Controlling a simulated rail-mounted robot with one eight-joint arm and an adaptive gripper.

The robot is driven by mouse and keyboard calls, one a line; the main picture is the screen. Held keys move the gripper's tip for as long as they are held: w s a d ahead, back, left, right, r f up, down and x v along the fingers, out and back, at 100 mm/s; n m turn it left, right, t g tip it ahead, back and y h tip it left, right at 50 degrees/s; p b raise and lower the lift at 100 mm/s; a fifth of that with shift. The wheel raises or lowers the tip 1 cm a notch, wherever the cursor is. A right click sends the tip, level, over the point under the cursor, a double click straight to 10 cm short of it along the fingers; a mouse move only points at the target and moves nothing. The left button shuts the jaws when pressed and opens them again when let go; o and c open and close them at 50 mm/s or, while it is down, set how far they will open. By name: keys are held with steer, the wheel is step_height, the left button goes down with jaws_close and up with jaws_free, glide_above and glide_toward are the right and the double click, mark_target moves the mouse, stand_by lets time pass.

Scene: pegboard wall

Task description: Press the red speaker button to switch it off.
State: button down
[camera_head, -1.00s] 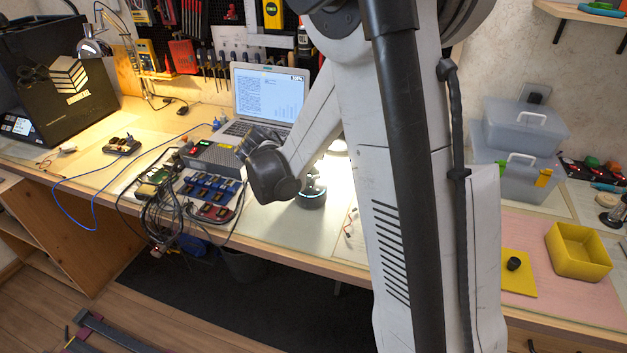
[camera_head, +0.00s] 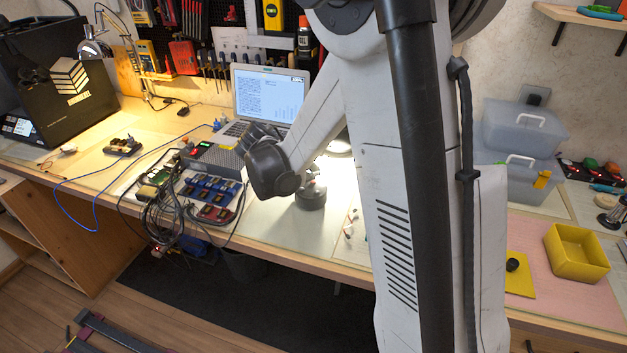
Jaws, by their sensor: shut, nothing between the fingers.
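A small dark round device (camera_head: 310,199), which looks like the speaker, stands on the bench just right of my arm's dark wrist joint. No lit ring shows on it. Its top is partly covered by a small dark shape, and I cannot tell whether that is part of my gripper. The red button cannot be made out clearly. My gripper's fingers cannot be made out; my own arm link hides the area behind it.
An open laptop (camera_head: 270,95) stands behind my arm. A grey box (camera_head: 212,158), a tray of coloured modules (camera_head: 210,193) and tangled cables (camera_head: 165,210) lie to the left. A yellow bin (camera_head: 577,254) and clear lidded boxes (camera_head: 520,130) are to the right.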

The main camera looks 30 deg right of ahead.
mark_target(312, 183)
steer(key=shift+r+p, duration=1.5)
steer(key=shift+r, duration=1.25)
steer(key=s+a+r+m+t+y, duration=0.1)
steer(key=s+a+r+m+y, duration=0.2)
steer(key=s, duration=0.5)
steer(key=s+a+r+m+t+y, duration=0.2)
steer(key=s+a+m, duration=0.3)
steer(key=s+a, duration=0.3)
steer(key=s+a+r+m+t+y, duration=0.1)
steer(key=s+a+r+m+y, duration=0.2)
steer(key=s+a, duration=0.3)
steer(key=shift+s+r+m+t+y, duration=0.35)
steer(key=shift+s+r+m, duration=0.25)
steer(key=shift+s+r, duration=0.3)
steer(key=shift+s+a+f, duration=0.1)
